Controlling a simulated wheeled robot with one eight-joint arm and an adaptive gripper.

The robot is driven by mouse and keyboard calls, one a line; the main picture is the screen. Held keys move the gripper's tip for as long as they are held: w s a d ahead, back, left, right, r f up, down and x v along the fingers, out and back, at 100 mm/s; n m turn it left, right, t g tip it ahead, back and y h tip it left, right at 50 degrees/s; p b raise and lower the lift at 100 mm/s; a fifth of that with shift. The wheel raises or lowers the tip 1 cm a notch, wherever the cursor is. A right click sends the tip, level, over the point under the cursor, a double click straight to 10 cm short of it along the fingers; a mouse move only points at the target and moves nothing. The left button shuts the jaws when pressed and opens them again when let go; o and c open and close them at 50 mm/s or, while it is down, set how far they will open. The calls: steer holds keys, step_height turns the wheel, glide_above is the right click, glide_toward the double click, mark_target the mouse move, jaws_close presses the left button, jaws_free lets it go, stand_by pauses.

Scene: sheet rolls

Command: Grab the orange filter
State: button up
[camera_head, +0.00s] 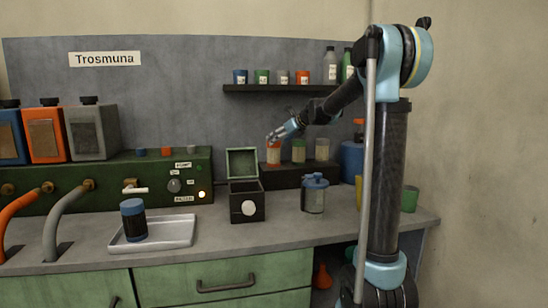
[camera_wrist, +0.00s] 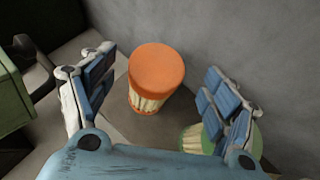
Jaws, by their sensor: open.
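The orange filter (camera_wrist: 156,72) has an orange cap and a pale pleated body. It stands upright on a dark step against the grey back wall; in the head view the orange filter (camera_head: 273,153) is at the left of a row. My gripper (camera_wrist: 160,100) is open, with one blue-padded finger on each side of the filter in the wrist view and a gap to both. In the head view my gripper (camera_head: 283,133) is at the filter's upper right. A green-capped filter (camera_wrist: 200,140) stands beside it, partly hidden by my right finger.
A green filter (camera_head: 298,150) and a pale one (camera_head: 322,149) stand to the right on the dark step (camera_head: 290,176). A shelf (camera_head: 290,88) with small cups hangs above. An open box (camera_head: 247,201) and a lidded jar (camera_head: 314,196) stand in front.

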steer(key=x, duration=0.4)
steer(key=shift+s+a+f, duration=0.1)
steer(key=c, duration=1.8)
steer(key=shift+s, duration=0.1)
